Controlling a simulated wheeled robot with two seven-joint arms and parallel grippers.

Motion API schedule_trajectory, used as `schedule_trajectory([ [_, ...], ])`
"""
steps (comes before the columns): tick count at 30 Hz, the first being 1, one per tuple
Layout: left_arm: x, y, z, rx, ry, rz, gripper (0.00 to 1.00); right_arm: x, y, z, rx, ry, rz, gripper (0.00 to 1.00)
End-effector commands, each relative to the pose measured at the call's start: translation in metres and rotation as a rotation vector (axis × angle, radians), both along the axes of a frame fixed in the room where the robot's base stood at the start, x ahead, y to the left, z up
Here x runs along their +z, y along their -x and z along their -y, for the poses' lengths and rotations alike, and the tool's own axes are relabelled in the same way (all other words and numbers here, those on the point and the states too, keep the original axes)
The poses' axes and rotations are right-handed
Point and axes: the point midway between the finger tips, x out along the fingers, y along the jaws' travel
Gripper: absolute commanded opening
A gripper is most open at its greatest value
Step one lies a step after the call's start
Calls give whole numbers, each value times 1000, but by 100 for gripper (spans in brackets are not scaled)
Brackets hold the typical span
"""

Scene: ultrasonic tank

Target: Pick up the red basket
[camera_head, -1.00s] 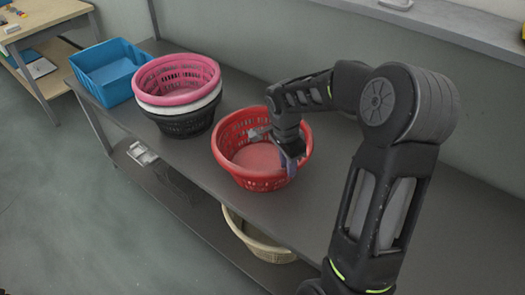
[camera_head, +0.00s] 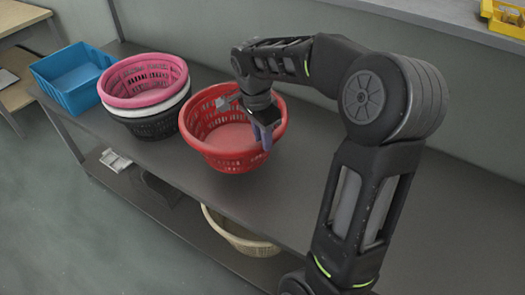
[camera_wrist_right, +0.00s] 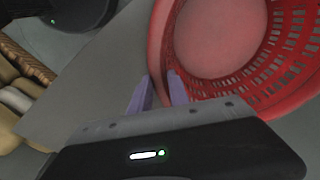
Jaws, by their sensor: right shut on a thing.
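The red basket (camera_head: 215,152) is a round slotted basket on or just above the dark grey shelf, near its middle; I cannot tell whether its base touches. My right gripper (camera_head: 264,137) is at the basket's right side and is shut on its rim, with one finger outside the wall. In the right wrist view the two purple fingertips (camera_wrist_right: 160,88) straddle the red rim, and the basket (camera_wrist_right: 265,75) fills the upper right. My left gripper is not in view.
A stack of pink (camera_head: 140,97), white and black baskets stands close to the left. A blue bin (camera_head: 75,80) is beyond it. A tan basket (camera_head: 240,238) is on the lower shelf. A yellow tray (camera_head: 505,20) sits upper right. The shelf right of my arm is clear.

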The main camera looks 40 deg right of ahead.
Motion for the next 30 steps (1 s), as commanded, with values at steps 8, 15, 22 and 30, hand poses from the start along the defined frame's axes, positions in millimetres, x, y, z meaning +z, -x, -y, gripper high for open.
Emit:
schedule_trajectory([
  [8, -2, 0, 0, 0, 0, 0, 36, 25, 0, 0, -1, 0, 1, 0],
  [15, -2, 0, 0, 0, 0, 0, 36, 25, 0, 0, -1, 0, 1, 0],
  [22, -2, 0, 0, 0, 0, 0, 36, 25, 0, 0, -1, 0, 1, 0],
  [30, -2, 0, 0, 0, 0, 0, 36, 18, -11, -14, 118, -4, -3, 0],
])
